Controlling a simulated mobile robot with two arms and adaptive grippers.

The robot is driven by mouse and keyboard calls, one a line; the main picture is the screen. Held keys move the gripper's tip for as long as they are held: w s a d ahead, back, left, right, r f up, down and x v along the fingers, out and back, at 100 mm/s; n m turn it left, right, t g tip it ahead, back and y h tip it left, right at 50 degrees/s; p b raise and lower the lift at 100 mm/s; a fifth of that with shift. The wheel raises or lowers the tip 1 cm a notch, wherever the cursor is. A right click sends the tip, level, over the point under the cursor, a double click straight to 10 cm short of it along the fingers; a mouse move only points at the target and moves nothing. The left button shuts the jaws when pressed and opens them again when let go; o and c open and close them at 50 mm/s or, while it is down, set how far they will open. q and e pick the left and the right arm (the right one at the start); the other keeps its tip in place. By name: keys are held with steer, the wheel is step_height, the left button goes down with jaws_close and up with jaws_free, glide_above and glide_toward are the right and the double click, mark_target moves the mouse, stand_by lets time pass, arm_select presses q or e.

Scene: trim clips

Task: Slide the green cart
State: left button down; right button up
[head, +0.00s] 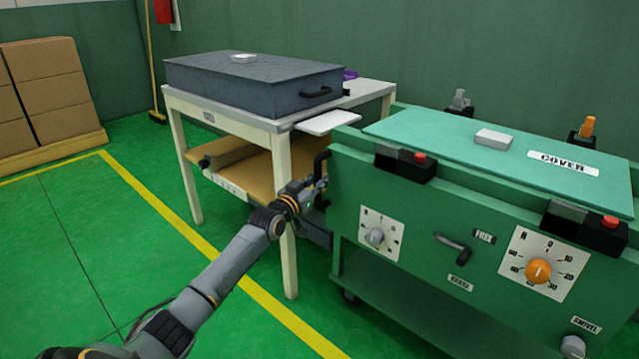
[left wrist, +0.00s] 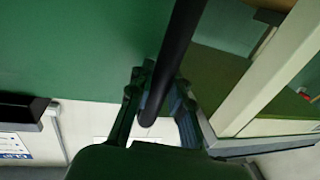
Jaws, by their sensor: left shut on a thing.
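The green cart (head: 420,210) stands at the right in the head view, with a lighter green cover (head: 450,140) on top and knobs and labels on its front panel. A black handle (head: 321,161) is at its left end. My left gripper (head: 317,187) is shut on this handle. In the left wrist view the black bar of the handle (left wrist: 181,45) runs between the fingers of my left gripper (left wrist: 160,108), with the green side of the cart (left wrist: 80,45) behind. My right gripper is not in view.
A cream table (head: 284,180) bearing a dark grey case (head: 245,85) stands close to the cart's left end. Stacked boxes (head: 45,85) are at the far left. A yellow line (head: 180,227) crosses the green floor, which is clear at the left.

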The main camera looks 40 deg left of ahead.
arm_select(q)
steer(key=shift+a, duration=0.35)
steer(key=c, duration=1.5)
jaws_free()
steer(key=o, duration=0.3)
steer(key=shift+s+a, duration=0.15)
steer(key=shift+s, duration=0.05)
steer(key=shift+w, duration=0.1)
steer(key=shift+d, duration=0.2)
steer(key=shift+s+f, duration=0.1)
steer(key=shift+s, duration=0.25)
steer(key=s+d, duration=0.1)
steer(key=s, duration=1)
steer(key=shift+s, duration=0.15)
steer(key=shift+d, duration=0.1)
